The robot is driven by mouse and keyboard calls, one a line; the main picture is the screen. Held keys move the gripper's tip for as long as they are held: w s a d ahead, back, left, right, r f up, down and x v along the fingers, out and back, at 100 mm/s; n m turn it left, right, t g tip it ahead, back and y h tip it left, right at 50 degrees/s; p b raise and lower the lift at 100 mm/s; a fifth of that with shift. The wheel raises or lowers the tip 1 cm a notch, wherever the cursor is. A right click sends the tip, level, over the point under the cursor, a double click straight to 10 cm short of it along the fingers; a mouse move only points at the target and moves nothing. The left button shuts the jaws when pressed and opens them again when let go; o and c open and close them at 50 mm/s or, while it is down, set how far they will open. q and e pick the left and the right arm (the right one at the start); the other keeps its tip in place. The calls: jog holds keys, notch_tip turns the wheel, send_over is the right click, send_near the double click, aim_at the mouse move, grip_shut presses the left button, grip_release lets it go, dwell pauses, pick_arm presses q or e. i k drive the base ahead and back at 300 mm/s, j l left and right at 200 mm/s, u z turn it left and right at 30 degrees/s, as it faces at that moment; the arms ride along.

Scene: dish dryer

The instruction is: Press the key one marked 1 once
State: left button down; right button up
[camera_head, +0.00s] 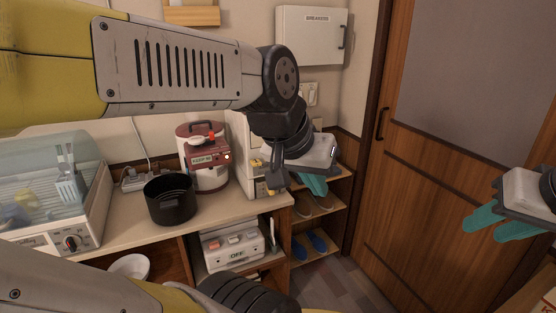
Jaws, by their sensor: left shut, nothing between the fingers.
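A white box (231,258) with a display reading OFF sits on the shelf under the counter. Its sloped top bears a row of small keys (234,239), some orange or pink and some pale. Their markings are too small to read, so I cannot tell which is 1. My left gripper (313,185) has teal fingers and is shut and empty. In the picture it appears up and to the right of the box, in front of the shelf unit. My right gripper (500,225) is at the far right, in front of the door, away from the box.
A black pot (170,198), a red and white cooker (204,158) and a dish dryer (50,190) stand on the counter. A white bowl (130,267) is below it. Shoes lie on the shelf unit (318,225). A wooden door (440,150) stands at right.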

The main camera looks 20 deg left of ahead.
aim_at(256, 162)
jog(key=u, duration=1.6)
jog(key=i+j, duration=0.1)
jog(key=i, duration=0.35)
